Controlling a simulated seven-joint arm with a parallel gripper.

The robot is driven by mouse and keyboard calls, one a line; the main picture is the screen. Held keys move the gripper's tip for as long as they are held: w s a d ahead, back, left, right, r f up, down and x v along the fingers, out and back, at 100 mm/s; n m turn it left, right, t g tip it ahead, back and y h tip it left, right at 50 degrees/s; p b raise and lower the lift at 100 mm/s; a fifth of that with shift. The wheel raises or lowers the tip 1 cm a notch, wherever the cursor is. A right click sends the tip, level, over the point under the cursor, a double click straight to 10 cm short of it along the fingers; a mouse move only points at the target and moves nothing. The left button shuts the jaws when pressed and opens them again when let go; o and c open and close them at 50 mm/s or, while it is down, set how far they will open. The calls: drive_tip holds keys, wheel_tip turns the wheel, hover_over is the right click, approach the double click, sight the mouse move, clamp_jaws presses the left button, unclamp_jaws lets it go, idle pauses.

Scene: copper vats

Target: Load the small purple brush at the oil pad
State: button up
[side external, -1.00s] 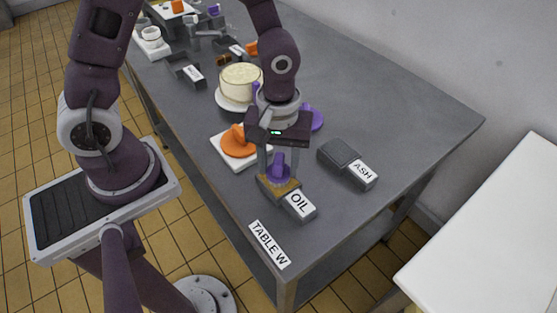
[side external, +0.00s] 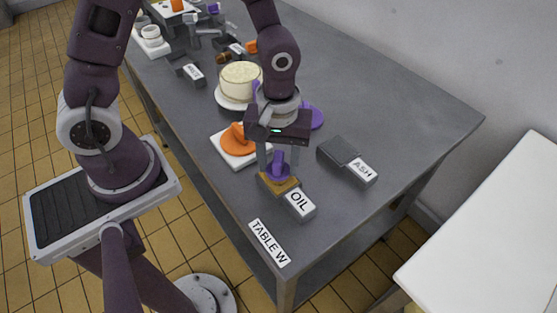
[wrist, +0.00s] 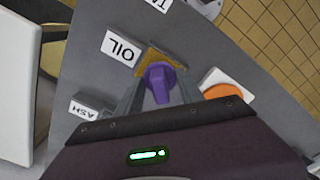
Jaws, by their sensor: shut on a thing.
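The small purple brush (side external: 278,168) is held upright between the fingers of my gripper (side external: 278,162), which is shut on its handle. The brush is at the oil pad (side external: 268,188), a tan pad in a grey holder marked OIL (side external: 299,204). In the wrist view the brush (wrist: 159,80) covers part of the tan pad (wrist: 152,54), beside the OIL label (wrist: 121,48). I cannot tell whether the brush's underside touches the pad.
The ASH pad (side external: 340,152) lies to the right. An orange tool sits on a white tile (side external: 225,156) to the left. A cream-coloured round block (side external: 241,78) on a white plate and a purple disc (side external: 313,116) are behind. The table's right side is clear.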

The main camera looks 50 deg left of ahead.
sight(279, 156)
drive_tip(key=shift+r, duration=3.4)
